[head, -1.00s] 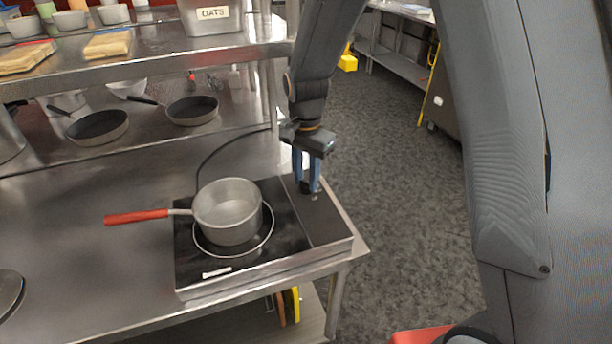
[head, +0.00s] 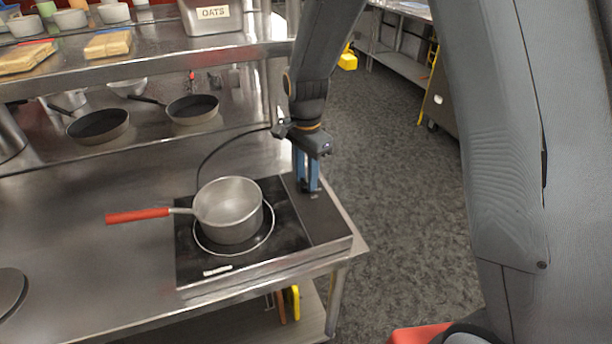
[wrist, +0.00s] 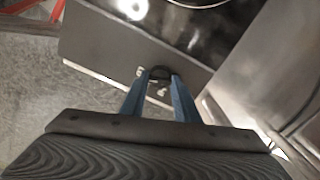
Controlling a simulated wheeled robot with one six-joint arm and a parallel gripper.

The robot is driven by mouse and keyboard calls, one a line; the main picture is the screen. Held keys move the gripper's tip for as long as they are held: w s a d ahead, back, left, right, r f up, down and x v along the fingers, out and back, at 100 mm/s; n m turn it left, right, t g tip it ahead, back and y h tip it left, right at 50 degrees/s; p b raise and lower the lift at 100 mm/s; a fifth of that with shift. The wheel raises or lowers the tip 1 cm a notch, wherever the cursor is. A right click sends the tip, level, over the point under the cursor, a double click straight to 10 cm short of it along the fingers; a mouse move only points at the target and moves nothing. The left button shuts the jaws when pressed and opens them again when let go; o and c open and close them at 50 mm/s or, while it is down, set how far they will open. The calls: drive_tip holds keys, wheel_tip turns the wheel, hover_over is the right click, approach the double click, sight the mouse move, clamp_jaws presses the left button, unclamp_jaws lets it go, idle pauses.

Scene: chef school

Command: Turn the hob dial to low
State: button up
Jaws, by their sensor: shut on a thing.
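The hob (head: 285,255) sits on the steel counter, with a dark control strip along its right side. My gripper (head: 308,188) points down at the far part of that strip. In the wrist view, the blue fingers of my gripper (wrist: 160,85) are shut on the dark round hob dial (wrist: 160,73), one on each side. Small pale marks show beside the dial on the strip. The dial's pointer and setting cannot be made out. In the head view the fingers mostly hide the dial.
A saucepan (head: 229,210) with a red handle stands on the hob's ring, left of my gripper. Frying pans (head: 193,108) sit on the shelf behind. A cable (head: 215,153) runs behind the hob. Open floor lies right of the counter.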

sight(306, 181)
drive_tip(key=o, duration=1)
drive_tip(key=shift+o, duration=0.2)
drive_tip(key=shift+r+b, duration=1.3)
drive_tip(key=shift+r, duration=2.65)
